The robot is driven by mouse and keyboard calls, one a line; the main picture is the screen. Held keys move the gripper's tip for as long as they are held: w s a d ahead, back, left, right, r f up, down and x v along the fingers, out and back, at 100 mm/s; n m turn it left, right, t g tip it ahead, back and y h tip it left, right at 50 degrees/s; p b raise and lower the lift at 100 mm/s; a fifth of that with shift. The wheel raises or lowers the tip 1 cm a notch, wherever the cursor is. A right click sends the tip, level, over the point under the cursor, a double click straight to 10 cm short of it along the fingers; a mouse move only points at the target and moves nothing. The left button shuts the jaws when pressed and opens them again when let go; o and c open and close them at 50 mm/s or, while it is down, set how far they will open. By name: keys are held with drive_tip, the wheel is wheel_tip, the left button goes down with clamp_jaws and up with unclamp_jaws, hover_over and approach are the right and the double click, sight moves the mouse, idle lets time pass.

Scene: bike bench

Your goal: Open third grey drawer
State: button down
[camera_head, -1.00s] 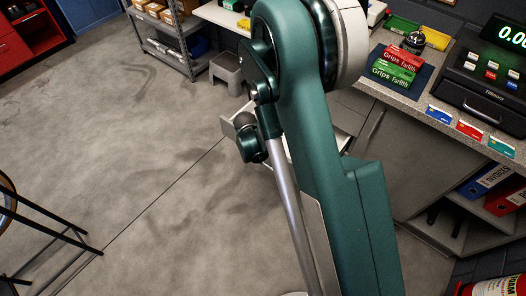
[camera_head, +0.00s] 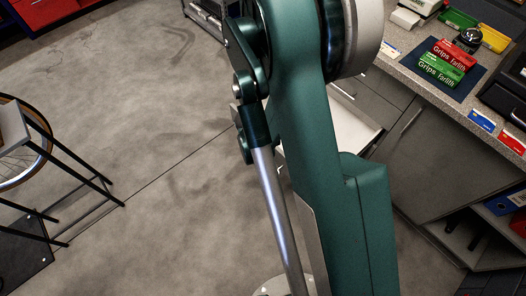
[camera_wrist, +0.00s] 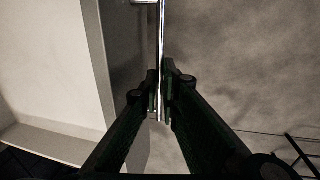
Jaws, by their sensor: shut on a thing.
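A grey drawer stands pulled out from the cabinet under the bench. In the head view its pale inside (camera_head: 350,122) shows to the right of my arm, and the rest is hidden behind the arm. In the wrist view the drawer's pale inside (camera_wrist: 45,70) fills the left, bordered by its grey front edge (camera_wrist: 96,62). A thin shiny metal handle (camera_wrist: 162,40) runs along the front. My gripper (camera_wrist: 160,98) is shut on this handle. The gripper is hidden in the head view. I cannot tell the drawer's place in the stack.
The bench top (camera_head: 440,110) holds red and green grip boxes (camera_head: 442,62) and a dark till. A grey cabinet front (camera_head: 425,165) lies below. A black-legged stand (camera_head: 75,165) with a wheel is at the left. The floor (camera_head: 130,110) between is clear.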

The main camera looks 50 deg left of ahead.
drive_tip(key=c, duration=2.6)
unclamp_jaws()
drive_tip(key=shift+o, duration=0.2)
drive_tip(key=shift+r, duration=0.15)
wheel_tip(320, 180, up, 11)
drive_tip(key=s, duration=0.2)
drive_tip(key=shift+s+r, duration=0.2)
drive_tip(key=shift+w+r, duration=0.1)
